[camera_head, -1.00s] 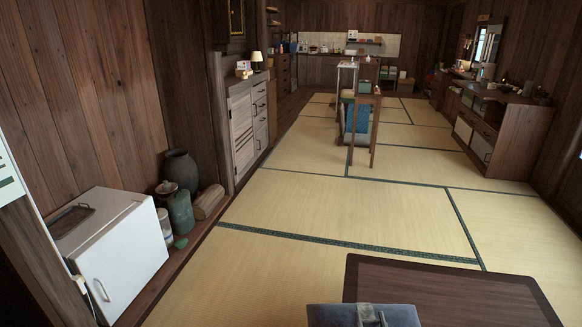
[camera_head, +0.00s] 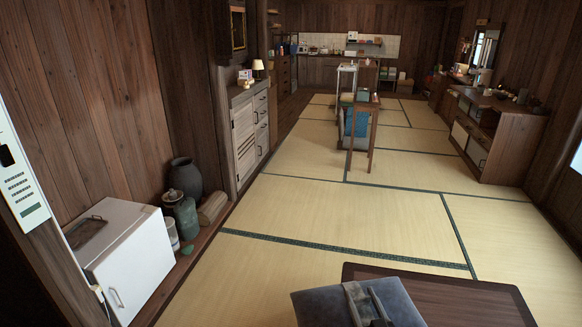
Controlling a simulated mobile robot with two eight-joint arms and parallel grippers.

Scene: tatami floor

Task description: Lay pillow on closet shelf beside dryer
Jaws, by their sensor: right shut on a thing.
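A grey-blue pillow (camera_head: 322,309) shows at the bottom of the head view, cut off by the lower edge. My right gripper (camera_head: 365,299) is over the pillow's top and shut on it. The pillow is in front of a dark wooden low table and hides part of its near left side. My left gripper is not in view. I cannot make out the closet shelf or the dryer in this view.
The low table (camera_head: 455,300) is at the bottom right. A white box-like appliance (camera_head: 128,258) stands at the left wall, with jars (camera_head: 186,178) beside it. A tall narrow table (camera_head: 372,107) stands mid-room. The tatami (camera_head: 330,210) between is clear.

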